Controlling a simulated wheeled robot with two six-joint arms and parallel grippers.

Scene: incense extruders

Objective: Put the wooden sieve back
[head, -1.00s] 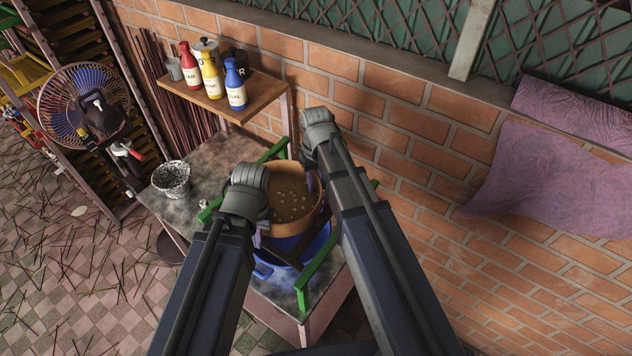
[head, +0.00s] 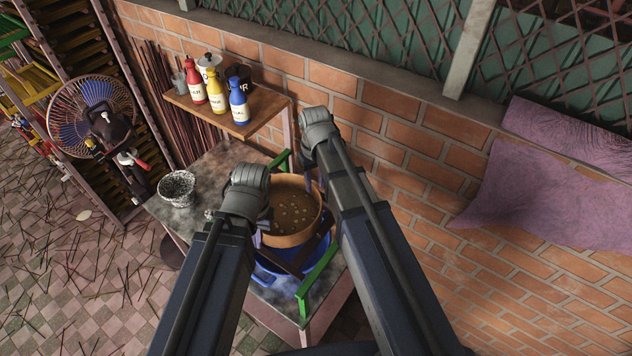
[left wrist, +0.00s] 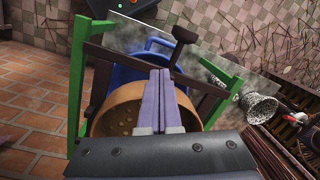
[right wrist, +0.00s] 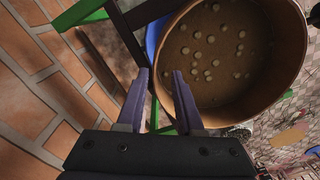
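The wooden sieve (head: 299,238), a round brown ring with pale specks on its mesh, is above the blue bucket (head: 268,270) inside a green and brown frame (head: 316,285). It also shows in the left wrist view (left wrist: 102,124) and the right wrist view (right wrist: 285,80). My left gripper (head: 262,228) is at its left side; in the left wrist view the fingers (left wrist: 166,72) are together in front of it. I see no wall clearly pinched between them. My right gripper (head: 311,182) is at its far right side, with fingers (right wrist: 159,72) apart, by the rim.
A grey table (head: 214,172) carries the frame and a speckled basket (head: 177,187). A wooden shelf (head: 262,117) with several bottles is behind on the brick wall (head: 420,150). A fan (head: 92,116) stands at left. The tiled floor (head: 110,270) is strewn with sticks.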

